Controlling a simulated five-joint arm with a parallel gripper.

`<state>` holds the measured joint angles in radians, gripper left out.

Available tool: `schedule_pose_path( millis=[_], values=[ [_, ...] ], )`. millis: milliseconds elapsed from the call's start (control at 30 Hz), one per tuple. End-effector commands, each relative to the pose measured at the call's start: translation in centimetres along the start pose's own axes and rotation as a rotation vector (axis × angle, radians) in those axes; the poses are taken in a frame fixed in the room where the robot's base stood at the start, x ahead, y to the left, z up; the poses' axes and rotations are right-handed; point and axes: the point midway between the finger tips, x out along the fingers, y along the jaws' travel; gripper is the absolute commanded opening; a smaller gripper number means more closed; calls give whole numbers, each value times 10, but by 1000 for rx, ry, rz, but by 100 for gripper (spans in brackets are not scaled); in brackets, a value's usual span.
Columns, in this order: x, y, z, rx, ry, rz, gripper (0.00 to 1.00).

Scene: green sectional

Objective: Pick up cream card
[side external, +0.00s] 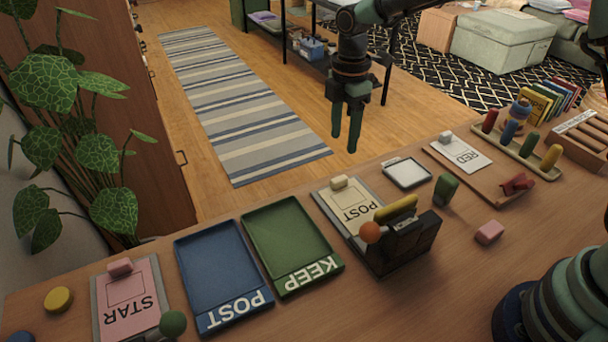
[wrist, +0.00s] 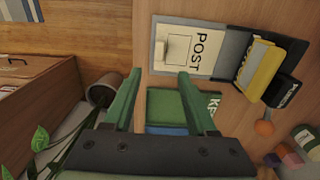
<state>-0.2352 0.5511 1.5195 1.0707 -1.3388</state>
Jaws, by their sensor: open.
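The cream card (side external: 350,212), printed POST, lies on a grey board on the desk in the side view, with a small cream block (side external: 339,182) at its far end. A black holder hides part of its near right corner. The card also shows in the wrist view (wrist: 207,62), right of the fingertips and past them. My gripper (side external: 345,143) hangs fingers down in the side view, empty and above the desk's far edge. In the wrist view its two green fingers (wrist: 160,73) are apart with nothing between them.
A green KEEP tray (side external: 312,281) and blue POST tray (side external: 235,316) lie left. A white-topped pad (side external: 407,173) and green block (side external: 446,190) are right.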

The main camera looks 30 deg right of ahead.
Motion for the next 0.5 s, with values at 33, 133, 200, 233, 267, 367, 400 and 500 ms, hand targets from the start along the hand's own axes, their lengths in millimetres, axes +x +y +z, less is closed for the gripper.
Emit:
schedule_pose_path(
  millis=[33,133,200,233,267,367,400,500],
  values=[
    [8,-1,0,-2,-1,-4,57],
    [25,-1,0,0,-1,-5,57],
    [37,-1,0,0,-1,-5,57],
    [42,-1,0,1,-1,-5,57],
    [46,-1,0,1,-1,-5,57],
    [58,-1,0,2,-1,-3,57],
    [60,-1,0,2,-1,-3,57],
    [65,0,0,2,0,-1,57]
  ],
)
